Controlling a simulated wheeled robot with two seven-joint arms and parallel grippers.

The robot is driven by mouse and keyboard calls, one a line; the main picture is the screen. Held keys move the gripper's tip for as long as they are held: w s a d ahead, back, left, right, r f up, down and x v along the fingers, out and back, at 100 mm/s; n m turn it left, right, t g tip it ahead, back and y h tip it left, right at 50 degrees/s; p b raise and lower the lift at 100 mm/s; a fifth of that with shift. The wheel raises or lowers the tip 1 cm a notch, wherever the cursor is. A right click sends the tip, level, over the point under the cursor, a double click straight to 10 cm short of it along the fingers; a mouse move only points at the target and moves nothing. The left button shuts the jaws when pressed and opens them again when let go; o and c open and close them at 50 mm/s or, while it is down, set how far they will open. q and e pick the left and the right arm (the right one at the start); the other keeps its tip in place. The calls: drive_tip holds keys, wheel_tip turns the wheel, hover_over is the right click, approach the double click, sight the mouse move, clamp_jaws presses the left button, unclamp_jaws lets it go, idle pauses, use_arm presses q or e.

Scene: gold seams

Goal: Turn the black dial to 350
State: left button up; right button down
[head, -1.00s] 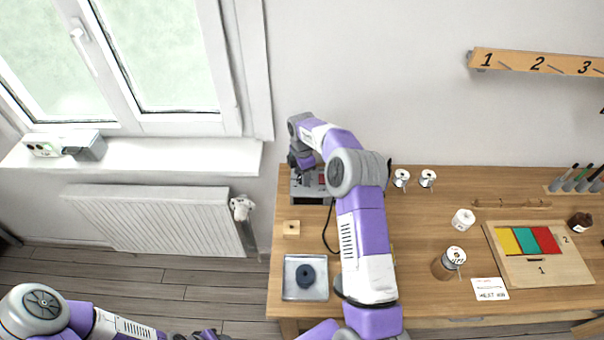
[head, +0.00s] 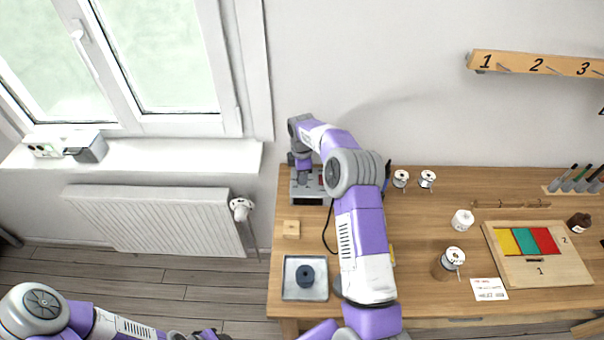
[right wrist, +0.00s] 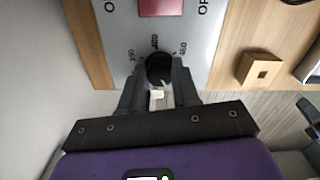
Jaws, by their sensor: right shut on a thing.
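The black dial (right wrist: 160,67) sits on the grey face of a control box (head: 312,195), seen close up in the right wrist view. My right gripper (right wrist: 161,92) is shut on the dial, one finger on each side. In the head view my right gripper (head: 303,181) is over the box's left part, and the dial is hidden there. My left gripper (head: 205,335) is low at the bottom edge, its fingers cut off.
A red switch (right wrist: 160,6) is beside the dial on the box. A small wooden block (head: 291,229) and a metal tray (head: 290,292) with a dark round piece are in front. Spools (head: 401,179) and a colored board (head: 545,268) lie to the right on the wooden bench (head: 420,215).

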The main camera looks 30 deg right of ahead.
drive_tip(key=m, duration=0.3)
drive_tip(key=shift+m, duration=0.4)
drive_tip(key=m, duration=0.3)
drive_tip(key=shift+p, duration=0.3)
drive_tip(key=m, duration=0.7)
drive_tip(key=shift+m, duration=0.4)
drive_tip(key=m, duration=0.3)
drive_tip(key=shift+m+p, duration=0.3)
drive_tip(key=m, duration=0.3)
drive_tip(key=shift+m, duration=0.3)
drive_tip(key=m, duration=0.3)
drive_tip(key=shift+m+p, duration=0.3)
drive_tip(key=shift+m, duration=1.7)
